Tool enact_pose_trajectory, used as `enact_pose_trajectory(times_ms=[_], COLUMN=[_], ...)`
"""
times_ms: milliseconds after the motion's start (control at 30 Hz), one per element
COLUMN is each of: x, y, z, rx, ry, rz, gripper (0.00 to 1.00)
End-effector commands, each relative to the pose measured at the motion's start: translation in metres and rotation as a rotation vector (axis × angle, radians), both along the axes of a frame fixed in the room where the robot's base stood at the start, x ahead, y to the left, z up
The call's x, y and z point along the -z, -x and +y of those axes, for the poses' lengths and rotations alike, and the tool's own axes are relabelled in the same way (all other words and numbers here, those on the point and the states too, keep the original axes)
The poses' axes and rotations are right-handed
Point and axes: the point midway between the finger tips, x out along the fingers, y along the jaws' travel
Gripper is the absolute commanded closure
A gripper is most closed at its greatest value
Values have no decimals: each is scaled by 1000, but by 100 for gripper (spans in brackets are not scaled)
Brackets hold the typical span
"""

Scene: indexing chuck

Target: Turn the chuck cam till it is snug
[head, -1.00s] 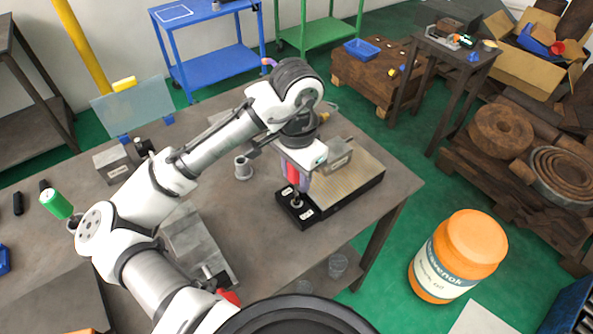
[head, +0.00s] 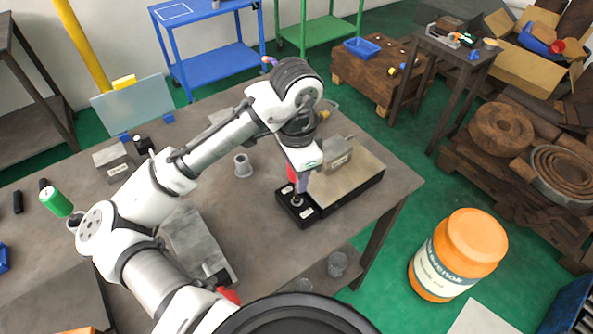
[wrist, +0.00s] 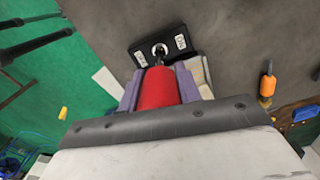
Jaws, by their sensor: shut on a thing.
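My gripper (head: 300,184) points down over the black chuck block (head: 291,212) at the near end of the fixture on the bench. In the wrist view my gripper (wrist: 159,88) is shut on a red handle (wrist: 158,92), one purple finger on each side. The handle's far end meets a small dark stem and a pale round ring (wrist: 160,49) on the black block (wrist: 143,55). White labels flank the ring; the right one seems to read "ON". The cam itself is mostly hidden, and I cannot tell how tight it is.
A tan perforated plate (head: 352,177) extends behind the block, with a grey metal block (head: 338,152) on it. A grey flanged cylinder (head: 243,166) stands to the left. A larger grey machine part (head: 196,243) lies near my arm. Bench space between them is clear.

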Motion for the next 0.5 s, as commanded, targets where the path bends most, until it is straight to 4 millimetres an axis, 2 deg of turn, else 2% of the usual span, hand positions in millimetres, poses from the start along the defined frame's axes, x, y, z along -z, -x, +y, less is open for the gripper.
enact_pose_trajectory(times_ms=[233,500], x=[0,0], y=[0,0], z=[0,0], rx=[25,272], ry=[0,0], rz=[0,0], gripper=[100,100])
